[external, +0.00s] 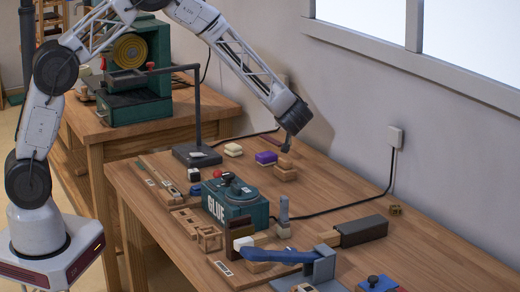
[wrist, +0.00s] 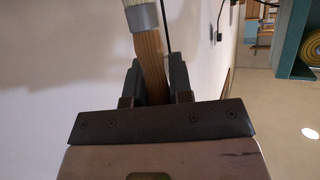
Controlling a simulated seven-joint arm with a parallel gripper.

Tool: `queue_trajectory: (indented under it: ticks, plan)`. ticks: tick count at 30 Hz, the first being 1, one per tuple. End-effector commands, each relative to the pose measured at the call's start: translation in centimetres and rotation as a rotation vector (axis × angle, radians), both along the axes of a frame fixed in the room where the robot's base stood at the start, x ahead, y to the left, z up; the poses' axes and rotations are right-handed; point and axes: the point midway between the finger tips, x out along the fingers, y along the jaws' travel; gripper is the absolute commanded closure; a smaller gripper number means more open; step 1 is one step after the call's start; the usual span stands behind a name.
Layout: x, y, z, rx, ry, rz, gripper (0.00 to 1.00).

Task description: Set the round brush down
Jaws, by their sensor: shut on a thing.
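The round brush shows in the wrist view, with a flat-looking wooden handle (wrist: 151,52), a grey ferrule (wrist: 142,18) and pale bristles cut off by the top edge. My gripper (wrist: 158,75) is shut on the handle, one dark finger on each side. The handle's lower end is hidden between the fingers. The brush leans slightly left in that view and appears clear of any surface. In the external view my gripper (external: 288,147) is above the far side of the workbench (external: 350,200), near the wall. I cannot make out the brush clearly there.
Small wooden blocks (external: 285,174) lie below my gripper. A purple block (external: 266,157), a black stand (external: 197,155), a green glue box (external: 228,207) and a dark long box (external: 362,231) stand around. A black cable crosses the bench. Bare wood lies to the right.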

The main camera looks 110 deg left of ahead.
Motion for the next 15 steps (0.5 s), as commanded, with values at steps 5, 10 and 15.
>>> queue_trajectory:
  ticks: [5,10,15]
  plan:
    - [0.0,0.0,-2.0,-0.002,0.003,0.000,1.00]
    - [0.0,0.0,-3.0,0.000,0.001,0.000,1.00]
    - [0.0,0.0,-3.0,0.000,0.000,0.000,1.00]
